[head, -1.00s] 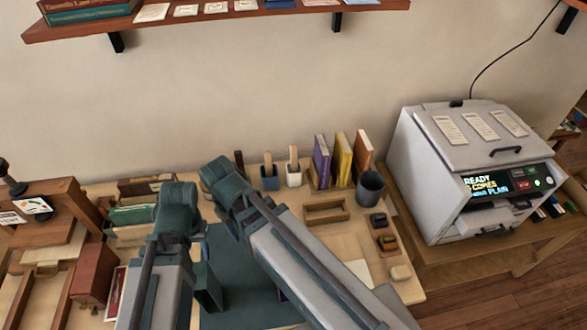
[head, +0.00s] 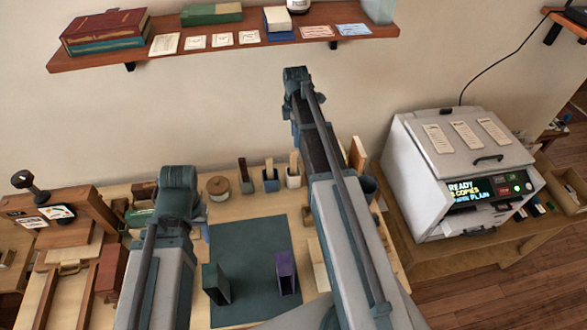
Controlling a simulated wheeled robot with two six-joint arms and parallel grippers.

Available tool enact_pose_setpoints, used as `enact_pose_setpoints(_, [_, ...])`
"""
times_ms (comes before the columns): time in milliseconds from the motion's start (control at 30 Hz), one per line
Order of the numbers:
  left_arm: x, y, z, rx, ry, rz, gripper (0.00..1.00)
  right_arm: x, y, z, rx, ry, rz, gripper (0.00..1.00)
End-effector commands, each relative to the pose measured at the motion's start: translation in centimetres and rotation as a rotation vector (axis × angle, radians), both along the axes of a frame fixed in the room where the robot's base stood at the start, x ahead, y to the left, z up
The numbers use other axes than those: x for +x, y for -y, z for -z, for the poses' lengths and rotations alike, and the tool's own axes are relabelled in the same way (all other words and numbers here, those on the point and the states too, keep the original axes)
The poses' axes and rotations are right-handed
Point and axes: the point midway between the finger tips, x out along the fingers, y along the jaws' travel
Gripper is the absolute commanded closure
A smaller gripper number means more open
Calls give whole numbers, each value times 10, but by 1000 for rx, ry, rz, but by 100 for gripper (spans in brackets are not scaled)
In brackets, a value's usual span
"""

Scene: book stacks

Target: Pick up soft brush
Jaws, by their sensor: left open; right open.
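Two short wooden handles, brush-like, stand upright at the back of the pale desk: one in a blue cup (head: 270,181), one in a white cup (head: 293,178). A darker handle (head: 242,172) stands just left of them. I cannot tell which is the soft brush; no bristles show. My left arm reaches over the desk's left side, ending in a dark teal joint. The jaws of both grippers are hidden behind my arm links.
A dark green mat (head: 245,240) bears a dark green upright piece (head: 215,284) and a purple one (head: 287,273). A round wooden item (head: 218,188) stands at the back. A wall shelf (head: 230,47) hangs above; a copier (head: 460,165) stands right. A wooden press (head: 62,235) is at left.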

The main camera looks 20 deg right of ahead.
Motion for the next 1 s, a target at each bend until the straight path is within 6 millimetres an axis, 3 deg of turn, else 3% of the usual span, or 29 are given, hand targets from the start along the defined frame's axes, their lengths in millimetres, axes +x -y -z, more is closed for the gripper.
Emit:
enact_pose_setpoints(600, [0, 0, 80, 0, 0, -2, 50, 0, -1, 79, 0, 0, 1, 45])
enact_pose_setpoints(1000, [0, 0, 89, 0, 0, -2, 50, 0, -2, 89, 0, 0, 1, 45])
